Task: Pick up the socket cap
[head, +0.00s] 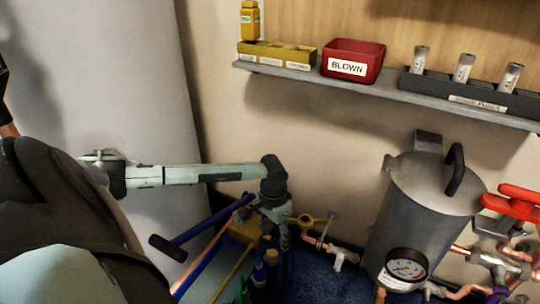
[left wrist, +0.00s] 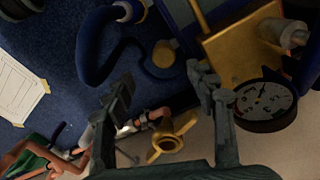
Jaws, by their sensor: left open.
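A brass winged ring (left wrist: 172,140), which looks like the socket cap, shows in the left wrist view beyond and between my left fingers, near the wall. In the head view a brass winged piece (head: 306,221) beside my left gripper appears to be the same thing. My left gripper (left wrist: 162,90) is open, with nothing between its fingertips. In the head view the left gripper (head: 282,238) points down among pipes and tools, and its fingertips are hard to make out there. My right gripper is not in view.
A silver tank (head: 418,215) with a gauge and red-handled copper pipes (head: 515,203) stand at right. A wall shelf (head: 300,74) carries a red BLOWN bin (head: 353,60). A brass block (left wrist: 240,45), a gauge (left wrist: 265,102) and a blue hose (left wrist: 92,50) lie close to my left fingers.

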